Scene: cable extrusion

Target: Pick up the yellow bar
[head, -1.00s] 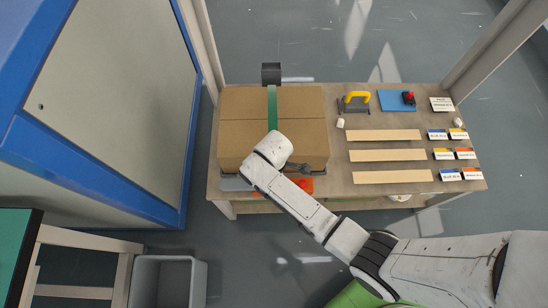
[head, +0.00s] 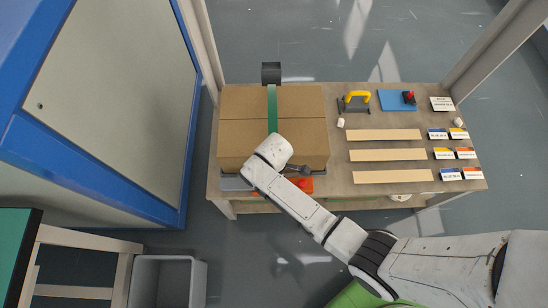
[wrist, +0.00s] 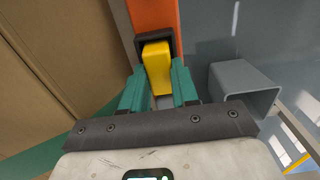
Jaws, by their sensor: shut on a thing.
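The yellow bar (wrist: 157,68) shows in the wrist view, its upper end inside a dark square collar on an orange part (wrist: 153,14). My gripper (wrist: 159,88) has its two green fingers on either side of the bar's lower end, shut on it. In the head view my white arm reaches to the front edge of the table, and its wrist hides the gripper and the bar. Part of the orange piece (head: 303,184) shows beside the wrist there.
A large cardboard box (head: 235,130) with green tape stands on the table right behind my wrist. Wooden strips (head: 385,155), label cards and a yellow-handled tool (head: 357,97) lie to the right. A grey bin (head: 170,262) stands on the floor at lower left.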

